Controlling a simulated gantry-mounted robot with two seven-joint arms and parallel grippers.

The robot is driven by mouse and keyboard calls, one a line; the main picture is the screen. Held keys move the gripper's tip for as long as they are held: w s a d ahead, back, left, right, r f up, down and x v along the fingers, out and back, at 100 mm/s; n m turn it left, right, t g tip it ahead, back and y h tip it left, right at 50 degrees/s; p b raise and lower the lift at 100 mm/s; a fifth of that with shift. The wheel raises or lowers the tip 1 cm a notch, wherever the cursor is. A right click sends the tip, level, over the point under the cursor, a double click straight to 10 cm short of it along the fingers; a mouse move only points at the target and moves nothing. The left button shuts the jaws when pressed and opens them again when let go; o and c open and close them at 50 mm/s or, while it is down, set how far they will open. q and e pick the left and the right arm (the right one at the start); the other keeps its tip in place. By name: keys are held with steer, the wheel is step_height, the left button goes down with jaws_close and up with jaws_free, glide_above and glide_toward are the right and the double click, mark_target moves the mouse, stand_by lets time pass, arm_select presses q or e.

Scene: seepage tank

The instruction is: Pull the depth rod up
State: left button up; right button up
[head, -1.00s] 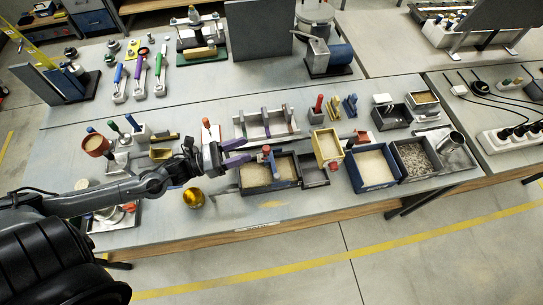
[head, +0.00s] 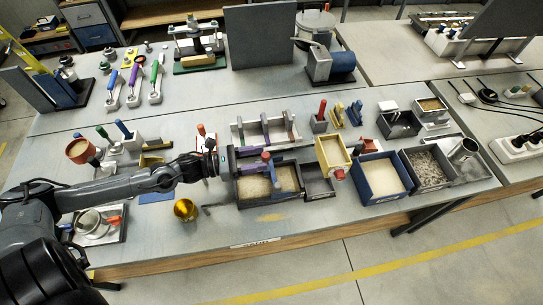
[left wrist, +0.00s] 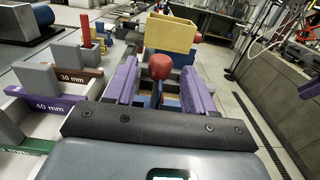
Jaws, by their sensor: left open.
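The tank (head: 270,202), a dark box holding pale sand, stands near the front middle of the bench in the head view. A round red knob (head: 265,156) rises over its back part; I take it to be the top of the depth rod. The knob shows clearly in the left wrist view (left wrist: 160,65); the shaft below is mostly hidden. My left gripper (head: 258,159) is over the tank, open, with purple fingers. In the left wrist view its fingers (left wrist: 160,84) lie either side of the knob, with gaps visible. My right gripper is not in view.
Behind the tank is a grey rack (head: 240,135) with spacers marked 30 mm and 40 mm. A yellow box (head: 324,160) and a blue sand tray (head: 381,197) stand to the right. A gold cup (head: 185,209) stands to the left.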

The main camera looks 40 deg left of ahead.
arm_select(q)
steer(key=shift+x, duration=2.45)
jaws_close()
